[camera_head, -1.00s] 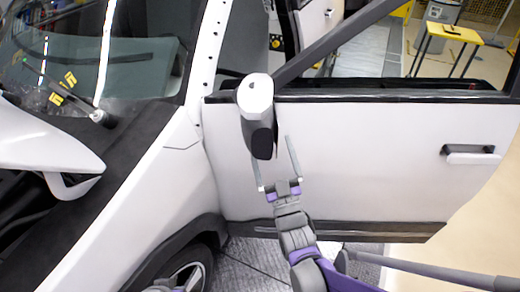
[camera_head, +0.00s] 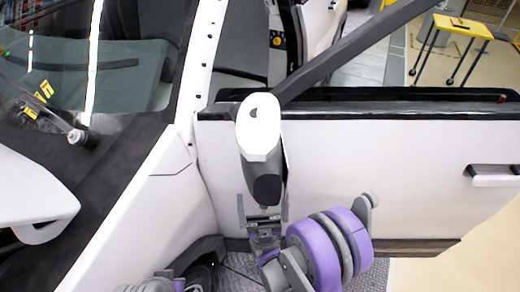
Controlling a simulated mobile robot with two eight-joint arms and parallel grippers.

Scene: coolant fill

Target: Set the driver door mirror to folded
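The driver door mirror (camera_head: 259,130) has a white cap and a dark grey lower part. It stands out from the front upper corner of the white door (camera_head: 390,165), with its long side pointing toward me. My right gripper (camera_head: 263,207) is at the mirror's near end, with one finger on each side of the dark part. The fingers are apart; whether either touches the mirror cannot be told. The mirror's glass side is mostly hidden. A grey and purple part of my own shows at the bottom left edge, but no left fingers are seen.
The door stands open, with its handle (camera_head: 494,175) at the right. The windscreen (camera_head: 90,70) and front fender (camera_head: 150,210) are left of the mirror. A yellow table (camera_head: 462,26) stands at the back right, with open floor around it.

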